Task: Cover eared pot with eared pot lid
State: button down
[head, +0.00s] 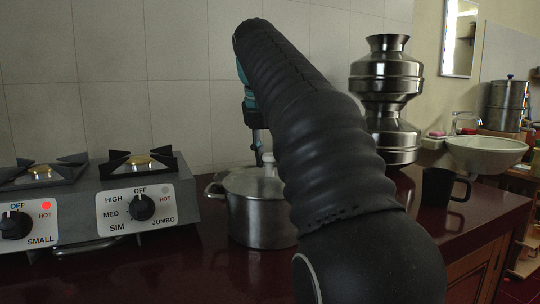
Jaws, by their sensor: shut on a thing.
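The eared pot (262,219) is a steel pot with a loop ear on its left side, standing on the dark red counter left of my arm. Its right side is hidden behind my arm. The eared pot lid (243,183), pale metal with an upright knob, is over the pot's mouth and looks level. I cannot tell whether it rests fully on the rim. My gripper (259,156) points down at the lid's knob and is shut on it. Most of the gripper is hidden by my dark-sleeved arm.
A two-burner stove (95,205) stands left of the pot. A tall stacked steel vessel (386,80) and a black mug (440,188) stand on the counter to the right. A sink (486,153) is farther back. Bare counter (170,265) lies in front of the stove.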

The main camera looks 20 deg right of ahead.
jog(key=shift+f, duration=0.15)
jog(key=c, duration=0.7)
grip_release()
jog(key=shift+v, duration=2.55)
jog(key=s+a, duration=0.8)
jog(key=shift+s+a, duration=0.2)
jog(key=shift+a, duration=0.05)
